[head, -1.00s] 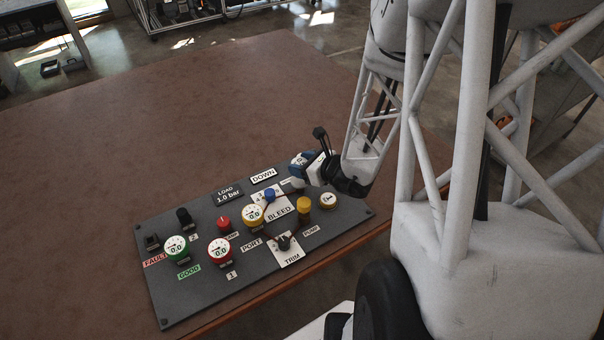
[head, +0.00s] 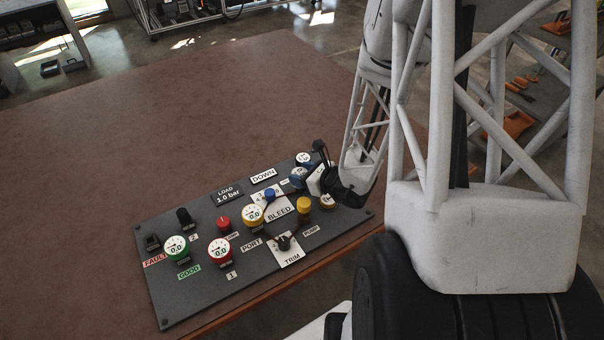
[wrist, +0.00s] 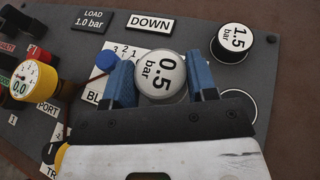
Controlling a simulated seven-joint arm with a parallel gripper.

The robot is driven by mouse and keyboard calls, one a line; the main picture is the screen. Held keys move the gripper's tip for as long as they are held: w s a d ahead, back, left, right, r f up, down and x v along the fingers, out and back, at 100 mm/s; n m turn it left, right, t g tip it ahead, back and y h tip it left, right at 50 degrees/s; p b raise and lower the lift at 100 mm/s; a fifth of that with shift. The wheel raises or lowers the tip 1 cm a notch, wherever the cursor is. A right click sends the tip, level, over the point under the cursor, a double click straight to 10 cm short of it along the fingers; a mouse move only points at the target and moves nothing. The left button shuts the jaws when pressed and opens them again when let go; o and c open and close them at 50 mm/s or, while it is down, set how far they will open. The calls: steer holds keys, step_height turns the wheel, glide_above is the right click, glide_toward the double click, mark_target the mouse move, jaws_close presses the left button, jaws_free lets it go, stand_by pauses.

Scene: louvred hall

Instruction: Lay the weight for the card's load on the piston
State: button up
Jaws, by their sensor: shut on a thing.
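My gripper (wrist: 160,84), with blue fingers, is shut on a silver round weight (wrist: 160,72) marked 0.5 bar. In the head view my gripper (head: 305,179) is over the panel's right part; I cannot tell if the weight touches the panel. The load card (wrist: 90,20) reads 1.0 bar, also in the head view (head: 228,195). A black-sided weight (wrist: 232,42) marked 1.5 bar stands at the upper right, also in the head view (head: 303,158). A pale ring (wrist: 251,104) shows partly behind my gripper. I cannot make out the piston.
The dark panel (head: 195,290) lies on a brown table (head: 130,130). It carries gauges (head: 177,247), a red knob (head: 223,223), a yellow knob (head: 304,203), a blue-topped lever (head: 269,195) and a DOWN sign (wrist: 150,23). The table behind is clear.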

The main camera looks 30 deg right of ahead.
steer(key=shift+f, duration=0.1)
steer(key=o, duration=1)
steer(key=shift+v, duration=6.05)
